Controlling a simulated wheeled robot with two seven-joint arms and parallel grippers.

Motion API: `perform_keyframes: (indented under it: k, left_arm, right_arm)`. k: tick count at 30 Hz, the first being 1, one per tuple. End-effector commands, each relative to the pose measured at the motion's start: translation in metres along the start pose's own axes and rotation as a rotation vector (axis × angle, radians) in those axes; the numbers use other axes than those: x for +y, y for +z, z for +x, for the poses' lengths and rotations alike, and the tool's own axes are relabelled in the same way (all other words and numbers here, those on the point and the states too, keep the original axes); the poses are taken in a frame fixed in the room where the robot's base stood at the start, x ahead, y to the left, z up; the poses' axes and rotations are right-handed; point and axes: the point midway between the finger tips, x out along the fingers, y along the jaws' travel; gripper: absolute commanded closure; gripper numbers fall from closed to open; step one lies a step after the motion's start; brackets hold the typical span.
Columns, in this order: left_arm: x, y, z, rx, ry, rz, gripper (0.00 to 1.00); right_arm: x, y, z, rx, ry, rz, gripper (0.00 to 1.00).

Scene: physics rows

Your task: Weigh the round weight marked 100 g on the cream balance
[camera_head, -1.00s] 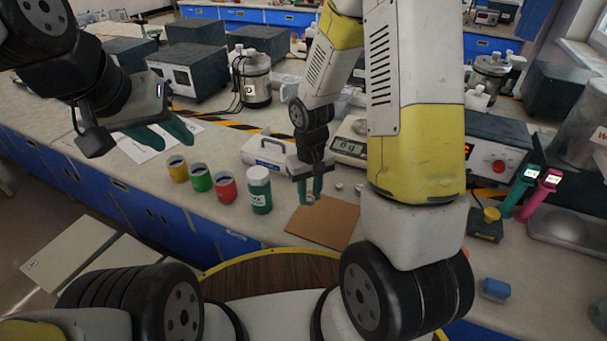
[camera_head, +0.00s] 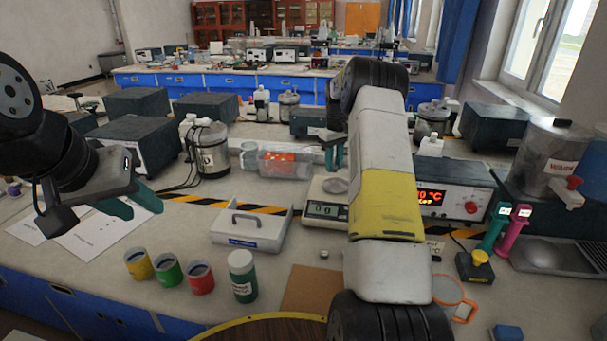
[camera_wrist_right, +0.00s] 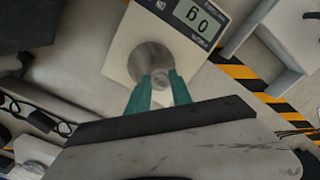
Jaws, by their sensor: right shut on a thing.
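The cream balance (camera_head: 322,212) stands on the bench in the head view, its display showing zero. Its round metal pan (camera_head: 335,186) looks empty. In the right wrist view the balance (camera_wrist_right: 120,65) and pan (camera_wrist_right: 150,57) lie beyond my fingers. My right gripper (camera_head: 336,156) is above and behind the pan in the head view. In the right wrist view my right gripper (camera_wrist_right: 160,92) is shut on a small metal round weight (camera_wrist_right: 161,80); its marking is not readable. My left gripper (camera_head: 130,205) hangs at the left, its teal fingers apart and empty.
A small metal weight (camera_head: 324,254) lies near the brown mat (camera_head: 310,287). A grey carrying box (camera_head: 250,228) stands left of the balance, and a green-labelled bottle (camera_head: 242,276) in front. A clear bottle (camera_head: 285,163) lies behind. My right arm covers the balance's right side.

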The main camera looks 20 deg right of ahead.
Motion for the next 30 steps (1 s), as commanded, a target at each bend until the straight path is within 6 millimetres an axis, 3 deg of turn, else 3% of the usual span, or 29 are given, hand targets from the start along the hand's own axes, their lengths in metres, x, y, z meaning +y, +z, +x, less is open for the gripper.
perform_keyframes:
  k: [3,8,30]
  left_arm:
    - [0.000,0.000,0.000,0.000,0.000,0.000,0.64]
    - [0.000,0.000,0.000,0.000,0.000,0.000,0.64]
    - [0.000,0.000,0.000,0.000,0.000,0.000,0.64]
  right_arm:
    - [0.013,0.000,-0.004,0.000,0.000,-0.003,1.00]
    - [0.017,0.000,-0.004,0.000,0.000,-0.007,1.00]
    - [0.017,0.000,0.053,0.001,0.001,-0.006,1.00]
